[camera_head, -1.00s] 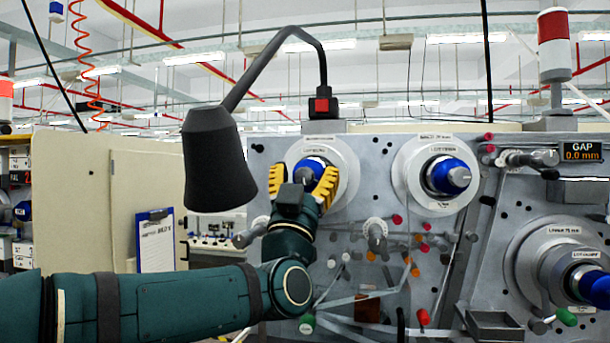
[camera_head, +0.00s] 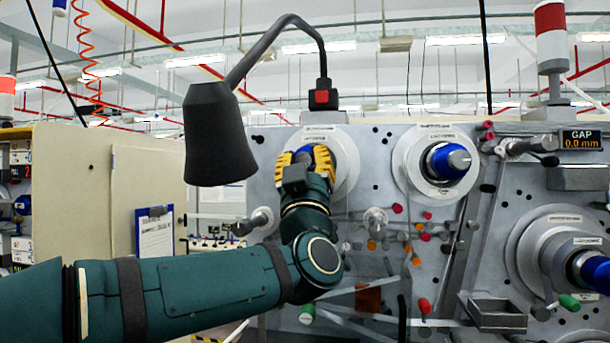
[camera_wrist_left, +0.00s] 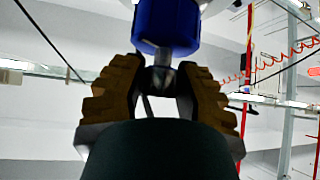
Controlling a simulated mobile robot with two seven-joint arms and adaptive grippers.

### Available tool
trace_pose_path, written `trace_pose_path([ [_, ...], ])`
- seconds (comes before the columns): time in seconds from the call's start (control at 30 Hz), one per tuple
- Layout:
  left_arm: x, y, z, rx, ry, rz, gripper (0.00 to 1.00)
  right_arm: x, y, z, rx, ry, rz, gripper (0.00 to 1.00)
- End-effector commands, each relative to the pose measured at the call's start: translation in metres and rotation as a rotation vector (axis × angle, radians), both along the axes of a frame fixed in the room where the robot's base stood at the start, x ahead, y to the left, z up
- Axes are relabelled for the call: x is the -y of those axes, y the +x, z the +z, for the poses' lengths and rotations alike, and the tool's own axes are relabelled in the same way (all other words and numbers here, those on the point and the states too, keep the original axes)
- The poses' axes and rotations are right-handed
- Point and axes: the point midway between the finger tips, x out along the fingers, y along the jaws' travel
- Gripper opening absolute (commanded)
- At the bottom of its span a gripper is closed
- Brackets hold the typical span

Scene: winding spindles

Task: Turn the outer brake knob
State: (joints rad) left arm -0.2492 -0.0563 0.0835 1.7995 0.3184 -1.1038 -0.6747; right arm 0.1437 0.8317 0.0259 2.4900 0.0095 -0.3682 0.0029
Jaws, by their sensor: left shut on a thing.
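The upper left spindle has a blue hub (camera_head: 304,152), mostly hidden behind my left gripper (camera_head: 304,163) in the head view. In the left wrist view the blue hub (camera_wrist_left: 167,24) stands above my left gripper (camera_wrist_left: 160,76), with a small grey metal knob (camera_wrist_left: 158,78) at its end. The yellow ribbed fingers are shut on this knob, one on each side. A similar spindle to the right has a blue hub (camera_head: 441,163) and a bare silver knob (camera_head: 459,160). My right gripper is not in view.
A dark lamp shade (camera_head: 215,135) hangs left of the gripper on a bent arm. Below are guide rollers (camera_head: 376,221), several coloured knobs and a small grey tray (camera_head: 497,314). A larger spindle (camera_head: 595,275) stands at right. A GAP display (camera_head: 580,140) reads 0.0 mm.

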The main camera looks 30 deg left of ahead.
Motion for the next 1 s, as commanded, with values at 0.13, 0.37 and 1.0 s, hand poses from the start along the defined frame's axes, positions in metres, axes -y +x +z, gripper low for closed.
trace_pose_path([
  [0.13,0.001,0.000,-0.002,0.040,-0.135,-0.003,0.00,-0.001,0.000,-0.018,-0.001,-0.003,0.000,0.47],
  [0.37,0.000,0.000,0.001,0.094,-0.348,-0.001,0.00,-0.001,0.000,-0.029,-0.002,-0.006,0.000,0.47],
  [1.0,-0.001,-0.001,0.003,0.231,-0.878,-0.002,0.00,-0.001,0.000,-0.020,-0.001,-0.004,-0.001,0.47],
])
